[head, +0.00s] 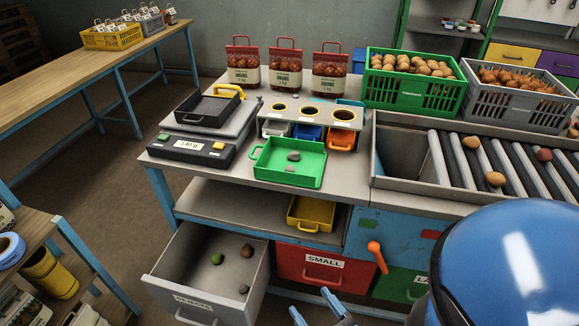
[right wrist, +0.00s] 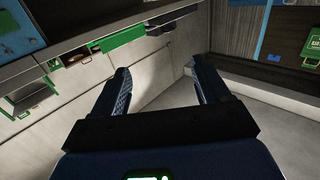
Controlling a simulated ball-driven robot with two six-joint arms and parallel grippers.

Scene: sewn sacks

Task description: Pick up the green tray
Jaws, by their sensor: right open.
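The green tray (head: 270,160) stands on the grey bench top, in front of the block with round holes. Its handle sticks out to the left, and two small grey stones lie in it. My right gripper (head: 314,308) is low at the bottom edge of the head view, well below and in front of the tray. In the right wrist view its two dark fingers (right wrist: 160,72) are spread apart with nothing between them. A green piece shows in that view, but I cannot tell whether it is the tray. My left gripper is not in view.
The scale (head: 205,148) stands left of the tray. A yellow tray (head: 325,215) sits on the shelf below. An open drawer (head: 205,272) with several stones juts out at lower left. An orange lever (head: 377,257) sticks out on the front. The roller conveyor (head: 490,160) lies right.

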